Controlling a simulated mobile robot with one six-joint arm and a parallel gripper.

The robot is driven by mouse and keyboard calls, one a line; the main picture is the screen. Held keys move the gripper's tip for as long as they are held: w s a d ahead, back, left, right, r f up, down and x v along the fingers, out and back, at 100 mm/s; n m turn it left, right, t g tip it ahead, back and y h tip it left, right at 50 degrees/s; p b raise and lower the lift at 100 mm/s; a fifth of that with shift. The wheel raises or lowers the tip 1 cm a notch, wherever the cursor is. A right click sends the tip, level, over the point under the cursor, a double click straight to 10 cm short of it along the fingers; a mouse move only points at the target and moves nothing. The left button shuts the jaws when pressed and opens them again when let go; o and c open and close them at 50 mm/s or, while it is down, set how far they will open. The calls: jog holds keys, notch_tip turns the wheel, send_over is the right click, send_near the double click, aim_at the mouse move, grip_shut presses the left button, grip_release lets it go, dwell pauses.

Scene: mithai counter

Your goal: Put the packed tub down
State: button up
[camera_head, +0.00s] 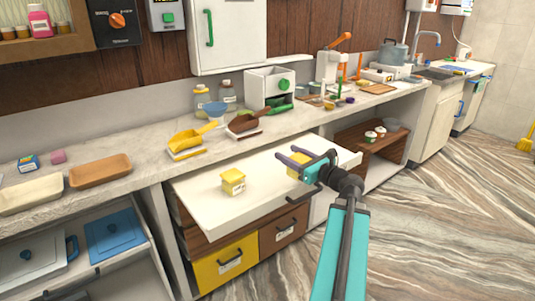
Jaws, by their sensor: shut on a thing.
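My gripper (303,157) is over the right part of a white pull-out board (205,203) below the counter. It is shut on a yellow tub (296,167), which is partly hidden by the fingers and wrist. I cannot tell whether the held tub touches the board or hangs just above it. A second yellow tub (233,181) with a pale label stands upright on the board, to the left of my gripper and apart from it.
Bare board lies between the two tubs and along its front. The counter behind holds a yellow scoop (190,139), a brown scoop (243,124) and a white dispenser (269,88). Drawers with a yellow front (225,265) are below. An open shelf (365,143) is at right.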

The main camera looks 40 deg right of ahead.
jog(key=s+d+r+m+g+h+p, duration=0.1)
jog(key=r+p, duration=0.6)
jog(key=r, duration=1)
jog(key=s+d+r+m+g+h+p, duration=0.1)
jog(key=s+d+r+m+h+p, duration=0.2)
jog(key=r, duration=1.4)
jog(key=s+d+r+m+g+h+p, duration=0.1)
jog(key=s+d+r+m+h+p, duration=0.2)
jog(key=r, duration=1.4)
jog(key=s+h+p, duration=0.1)
jog(key=h+p, duration=0.2)
jog(key=p, duration=0.4)
jog(key=shift+s+d+r+h+p, duration=0.15)
jog(key=shift+s+d+h+p, duration=0.15)
jog(key=shift+s+d, duration=0.05)
